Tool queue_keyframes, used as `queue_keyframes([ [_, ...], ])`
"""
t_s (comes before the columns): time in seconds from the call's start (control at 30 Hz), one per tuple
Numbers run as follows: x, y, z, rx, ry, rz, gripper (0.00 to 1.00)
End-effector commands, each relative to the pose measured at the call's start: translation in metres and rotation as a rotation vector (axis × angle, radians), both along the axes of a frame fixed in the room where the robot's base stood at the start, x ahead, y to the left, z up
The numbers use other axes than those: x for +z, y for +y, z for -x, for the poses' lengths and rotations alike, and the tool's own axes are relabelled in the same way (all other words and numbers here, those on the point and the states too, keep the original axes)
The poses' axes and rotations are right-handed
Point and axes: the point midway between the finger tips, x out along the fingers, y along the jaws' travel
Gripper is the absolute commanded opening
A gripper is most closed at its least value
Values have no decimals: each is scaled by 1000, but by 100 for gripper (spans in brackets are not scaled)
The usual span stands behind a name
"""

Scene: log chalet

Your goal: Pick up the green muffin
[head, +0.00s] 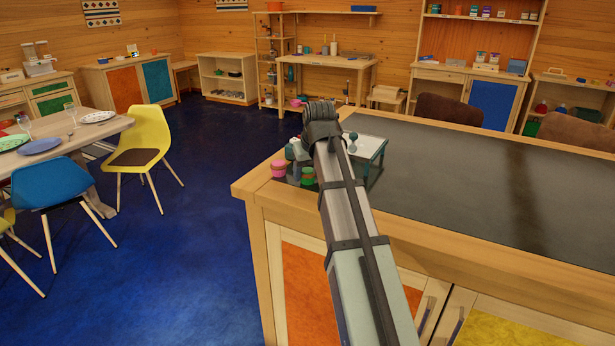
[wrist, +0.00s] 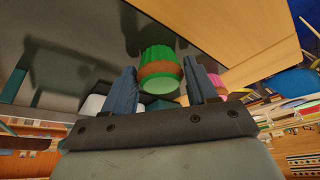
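The green muffin (wrist: 160,62) has a green ribbed case, a brown band and a green top. In the wrist view it stands on the dark glossy counter top, which mirrors it. My gripper (wrist: 160,72) is open around it, with one blue-grey finger close on each side; I see no clear contact. In the head view my gripper (head: 301,152) is low over the counter's left corner, and a little green of the muffin (head: 310,182) shows below it.
A pink muffin (head: 278,169) stands just left of my gripper; it also shows beyond the right finger in the wrist view (wrist: 217,79). A small pale table-like stand (head: 371,144) is just right and behind. The dark counter top (head: 470,190) is clear to the right.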

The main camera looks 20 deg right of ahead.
Motion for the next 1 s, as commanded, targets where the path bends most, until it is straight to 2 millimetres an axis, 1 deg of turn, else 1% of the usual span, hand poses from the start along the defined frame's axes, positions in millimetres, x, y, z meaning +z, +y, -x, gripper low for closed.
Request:
queue_keyframes([
  [0.03, 0, 0, 0, 0, 0, 0, 52],
  [0.37, 0, 0, 0, 0, 0, 0, 21],
  [0.6, 1, 0, 0, 0, 0, 0, 20],
  [0.73, 9, 0, -1, 0, 0, 0, 20],
  [0.87, 27, 0, -2, 0, -2, 0, 20],
  [1.0, 51, 0, -2, 0, -3, 0, 20],
])
